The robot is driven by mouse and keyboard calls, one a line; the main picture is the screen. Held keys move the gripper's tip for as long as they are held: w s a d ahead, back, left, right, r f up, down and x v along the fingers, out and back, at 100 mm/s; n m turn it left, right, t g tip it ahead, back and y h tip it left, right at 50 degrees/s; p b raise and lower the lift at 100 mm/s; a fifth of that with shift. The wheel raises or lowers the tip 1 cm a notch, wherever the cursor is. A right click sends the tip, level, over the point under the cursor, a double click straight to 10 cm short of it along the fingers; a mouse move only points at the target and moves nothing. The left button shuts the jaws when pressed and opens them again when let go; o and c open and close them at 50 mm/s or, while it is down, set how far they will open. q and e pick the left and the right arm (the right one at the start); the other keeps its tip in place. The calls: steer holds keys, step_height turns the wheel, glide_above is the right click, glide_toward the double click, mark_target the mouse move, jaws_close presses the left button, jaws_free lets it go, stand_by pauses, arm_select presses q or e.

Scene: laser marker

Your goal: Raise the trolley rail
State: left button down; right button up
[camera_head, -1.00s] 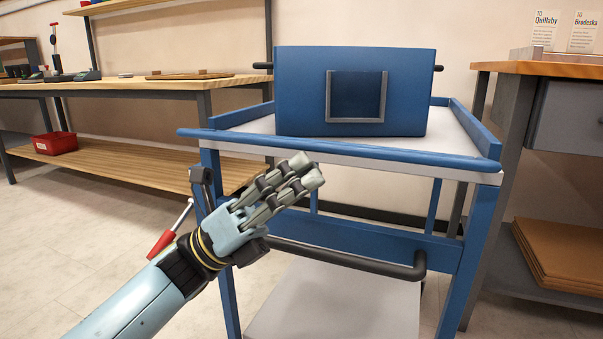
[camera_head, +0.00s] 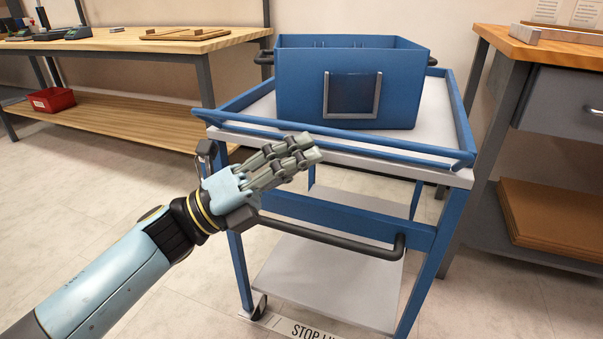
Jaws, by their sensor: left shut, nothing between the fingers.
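The blue trolley (camera_head: 428,238) stands in front of me with a white top shelf. A blue rail (camera_head: 400,147) runs along the near edge of that shelf; whether it is upright or leaning outward is hard to tell. A dark bar (camera_head: 345,240) crosses the trolley's front lower down. My left gripper (camera_head: 314,148) is shut and empty. Its fingertips overlap the near rail in the picture, and I cannot tell whether they touch it. The gripper hides part of the rail and shelf edge. My right gripper is not in view.
A blue bin (camera_head: 300,88) with a label frame stands on the top shelf. A workbench (camera_head: 222,45) with a red box (camera_head: 52,100) below is at left. A drawer bench (camera_head: 560,60) stands close at right. A floor label (camera_head: 305,331) lies by the trolley's wheel.

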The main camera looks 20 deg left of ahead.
arm_select(q)
steer(key=shift+w+r+n+y+p, duration=0.25)
steer(key=shift+r+n+p, duration=0.25)
steer(key=shift+r+p, duration=0.3)
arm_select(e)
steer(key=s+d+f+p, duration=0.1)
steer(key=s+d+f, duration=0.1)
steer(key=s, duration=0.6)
arm_select(q)
steer(key=w+r+n+g+y+p, duration=0.2)
steer(key=w+r+n+y+p, duration=0.2)
steer(key=p, duration=1.5)
steer(key=n+y, duration=0.1)
steer(key=n, duration=0.1)
steer(key=shift+w+r+n, duration=0.2)
steer(key=shift+w+n, duration=0.2)
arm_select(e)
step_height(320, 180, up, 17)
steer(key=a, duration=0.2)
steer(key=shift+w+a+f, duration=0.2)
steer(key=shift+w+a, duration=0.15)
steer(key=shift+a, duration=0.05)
arm_select(q)
steer(key=shift+d, duration=0.1)
steer(key=shift+r, duration=0.1)
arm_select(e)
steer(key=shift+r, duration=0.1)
